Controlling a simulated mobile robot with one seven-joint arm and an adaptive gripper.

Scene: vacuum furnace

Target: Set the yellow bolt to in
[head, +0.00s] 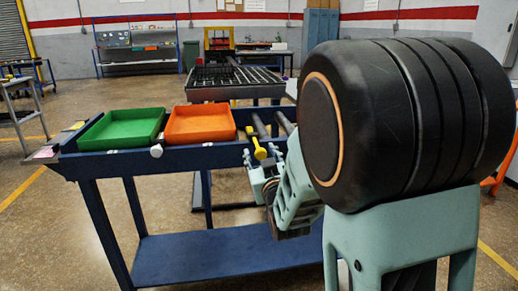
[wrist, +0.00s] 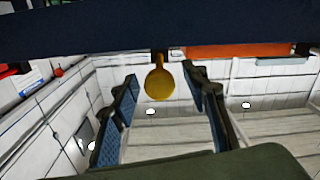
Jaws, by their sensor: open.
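The yellow bolt (head: 260,151) sticks out from the front of the blue cart (head: 210,149), right of the orange tray. In the wrist view its round yellow knob (wrist: 159,82) shows below the dark cart edge (wrist: 130,30). My gripper (wrist: 160,90) is open, with one finger on each side of the knob in the picture. I cannot tell whether the knob lies fully between the fingers in depth. In the head view my gripper's wrist is at the cart's front right, and my arm hides part of that area.
A green tray (head: 121,129) and an orange tray (head: 200,124) sit on the cart top. A white knob (head: 156,151) is on the cart front, left of the bolt. A lower shelf (head: 220,258) spans the cart legs. Floor at the front left is clear.

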